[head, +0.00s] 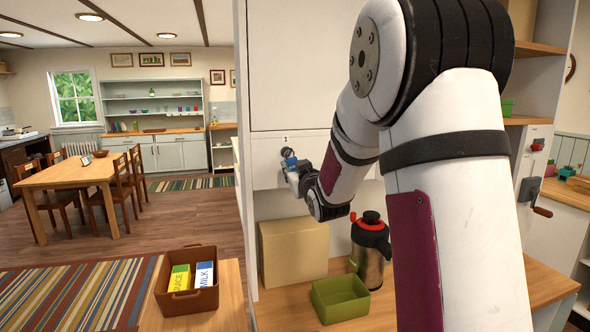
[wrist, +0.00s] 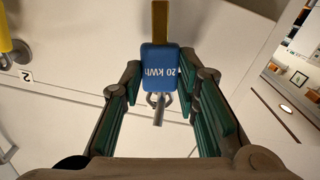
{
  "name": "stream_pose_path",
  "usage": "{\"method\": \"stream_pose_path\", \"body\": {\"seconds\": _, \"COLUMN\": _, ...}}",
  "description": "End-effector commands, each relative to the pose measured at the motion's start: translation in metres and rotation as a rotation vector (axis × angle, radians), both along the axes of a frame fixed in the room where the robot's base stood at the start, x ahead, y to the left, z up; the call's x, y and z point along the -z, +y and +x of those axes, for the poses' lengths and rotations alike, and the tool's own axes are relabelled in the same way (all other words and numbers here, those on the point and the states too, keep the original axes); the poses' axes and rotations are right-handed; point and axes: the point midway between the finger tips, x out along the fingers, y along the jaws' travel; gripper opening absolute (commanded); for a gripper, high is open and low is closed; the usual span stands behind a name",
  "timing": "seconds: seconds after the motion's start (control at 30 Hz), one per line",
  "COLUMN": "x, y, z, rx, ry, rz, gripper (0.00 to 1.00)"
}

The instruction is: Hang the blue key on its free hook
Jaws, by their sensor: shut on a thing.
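The blue key (wrist: 160,68) has a blue head marked "20 kWh" and a brass-coloured shaft (wrist: 160,22). My gripper (wrist: 163,78) is shut on the blue head, with a green-padded finger on each side. A small grey metal piece (wrist: 158,110) shows just beyond the head; I cannot tell whether it is the hook or part of the key, or whether they touch. In the head view my gripper (head: 295,172) is close to the white panel under the cupboard, with a bit of the blue key (head: 289,158) showing. The hook is hidden there.
A yellow object (wrist: 6,30) is at the wrist view's left, near a label reading 2 (wrist: 26,76). Below the panel stand a cardboard box (head: 293,250), a green bin (head: 340,300) and a dark flask with a red top (head: 370,240). A brown basket (head: 187,298) holds cartons.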

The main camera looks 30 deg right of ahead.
Motion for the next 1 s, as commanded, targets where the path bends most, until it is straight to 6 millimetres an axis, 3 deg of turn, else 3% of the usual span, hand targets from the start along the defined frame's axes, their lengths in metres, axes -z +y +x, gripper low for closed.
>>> {"method": "stream_pose_path", "body": {"seconds": 0.23, "x": -0.0002, "y": 0.0, "z": 0.0, "rx": 0.0, "ry": 0.0, "rz": 0.0, "gripper": 0.0}}
{"method": "stream_pose_path", "body": {"seconds": 0.27, "x": -0.0001, "y": 0.0, "z": 0.0, "rx": 0.0, "ry": 0.0, "rz": 0.0, "gripper": 0.31}}
{"method": "stream_pose_path", "body": {"seconds": 0.37, "x": -0.0001, "y": 0.0, "z": 0.0, "rx": 0.0, "ry": 0.0, "rz": 0.0, "gripper": 0.52}}
{"method": "stream_pose_path", "body": {"seconds": 0.6, "x": 0.0001, "y": 0.0001, "z": 0.0, "rx": 0.0, "ry": 0.0, "rz": 0.0, "gripper": 0.55}}
{"method": "stream_pose_path", "body": {"seconds": 0.7, "x": 0.0001, "y": 0.0, "z": 0.0, "rx": 0.0, "ry": 0.0, "rz": 0.0, "gripper": 0.76}}
{"method": "stream_pose_path", "body": {"seconds": 0.73, "x": 0.0001, "y": 0.0001, "z": 0.0, "rx": 0.0, "ry": 0.0, "rz": 0.0, "gripper": 0.78}}
{"method": "stream_pose_path", "body": {"seconds": 1.0, "x": 0.0, "y": 0.0001, "z": -0.0002, "rx": 0.0, "ry": 0.0, "rz": 0.0, "gripper": 0.78}}
